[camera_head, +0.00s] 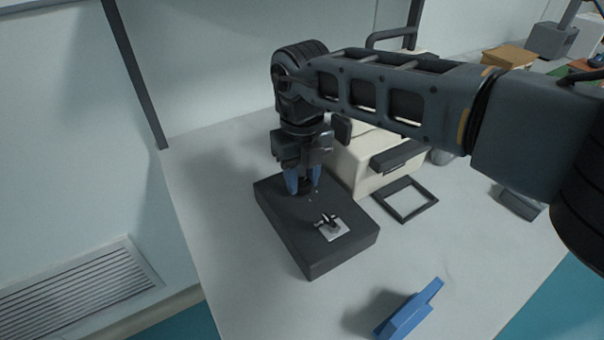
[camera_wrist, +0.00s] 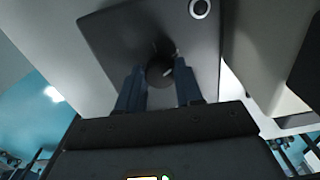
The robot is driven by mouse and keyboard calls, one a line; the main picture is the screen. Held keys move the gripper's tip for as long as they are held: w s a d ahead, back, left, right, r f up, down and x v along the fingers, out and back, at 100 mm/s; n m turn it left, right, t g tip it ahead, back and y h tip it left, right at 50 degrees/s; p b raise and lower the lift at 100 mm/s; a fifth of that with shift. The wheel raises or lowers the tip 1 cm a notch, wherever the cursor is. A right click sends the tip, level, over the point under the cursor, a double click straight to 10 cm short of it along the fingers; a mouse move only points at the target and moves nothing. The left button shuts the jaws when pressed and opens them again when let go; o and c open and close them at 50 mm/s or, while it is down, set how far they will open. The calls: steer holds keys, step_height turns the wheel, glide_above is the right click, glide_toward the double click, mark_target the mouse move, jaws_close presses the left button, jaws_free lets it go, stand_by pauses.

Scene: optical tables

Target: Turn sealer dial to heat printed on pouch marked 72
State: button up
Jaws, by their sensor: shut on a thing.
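A dark flat box (camera_head: 285,228), which looks like the sealer's control box, lies on the light table. My gripper (camera_head: 303,188) points down at its far end, with blue fingers low over the top face. In the wrist view my gripper (camera_wrist: 159,80) has a round dark dial (camera_wrist: 160,74) between its fingers and is shut on it. A short pale mark shows on the dial. Any scale around it is too dark to read. I cannot make out a pouch marked 72.
A cream machine (camera_head: 375,165) with a dark handle stands close behind the box. A dark empty frame (camera_head: 406,200) lies to the right. A blue object (camera_head: 408,312) lies near the front. The table between them is clear.

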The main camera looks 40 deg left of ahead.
mark_target(302, 181)
stand_by(0.3)
steer(key=o, duration=1)
steer(key=shift+o, duration=0.2)
steer(key=shift+r+b, duration=0.55)
steer(key=shift+r, duration=3.35)
